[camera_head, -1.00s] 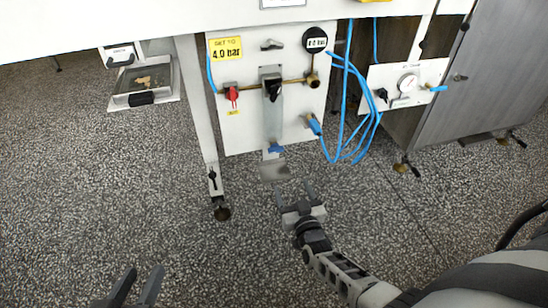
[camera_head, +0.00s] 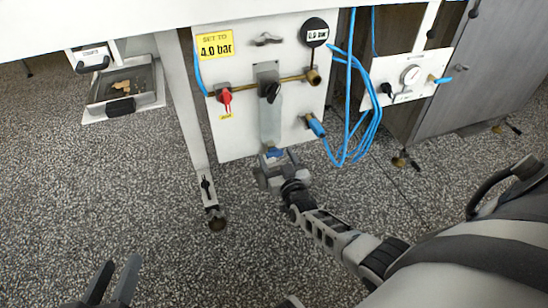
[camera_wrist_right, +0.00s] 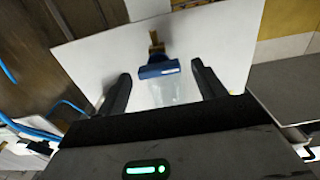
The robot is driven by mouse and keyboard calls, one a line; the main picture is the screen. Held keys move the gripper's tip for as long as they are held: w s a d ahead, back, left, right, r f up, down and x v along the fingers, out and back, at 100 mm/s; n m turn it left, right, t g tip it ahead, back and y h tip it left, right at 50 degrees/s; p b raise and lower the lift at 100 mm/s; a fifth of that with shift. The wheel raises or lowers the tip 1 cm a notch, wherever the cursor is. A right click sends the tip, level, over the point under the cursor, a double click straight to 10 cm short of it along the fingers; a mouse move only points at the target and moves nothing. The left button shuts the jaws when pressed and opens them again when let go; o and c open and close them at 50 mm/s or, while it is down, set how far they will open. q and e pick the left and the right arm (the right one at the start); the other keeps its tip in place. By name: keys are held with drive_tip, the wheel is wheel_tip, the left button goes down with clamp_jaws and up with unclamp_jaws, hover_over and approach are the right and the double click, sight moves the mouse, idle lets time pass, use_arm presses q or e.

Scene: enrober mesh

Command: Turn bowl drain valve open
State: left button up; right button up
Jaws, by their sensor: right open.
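The bowl drain valve appears to be the blue handle (camera_head: 274,153) at the bottom of the clear bowl (camera_head: 270,120) on the white panel. In the right wrist view the blue handle (camera_wrist_right: 158,69) sits between the two dark fingers, with the bowl (camera_wrist_right: 172,92) showing below it. My right gripper (camera_head: 277,164) is open around the handle, with visible gaps on both sides in the wrist view; it also shows there (camera_wrist_right: 160,85). My left gripper (camera_head: 112,282) is open and empty at the bottom left of the head view, far from the panel.
The panel (camera_head: 235,135) also carries a red lever (camera_head: 225,97), a black knob (camera_head: 271,92), a gauge (camera_head: 315,32) and a blue-ended fitting (camera_head: 316,126). Blue hoses (camera_head: 368,125) hang at its right. A table leg (camera_head: 180,110) stands at its left. The floor in front is clear.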

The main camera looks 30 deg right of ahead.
drive_tip(key=c, duration=1)
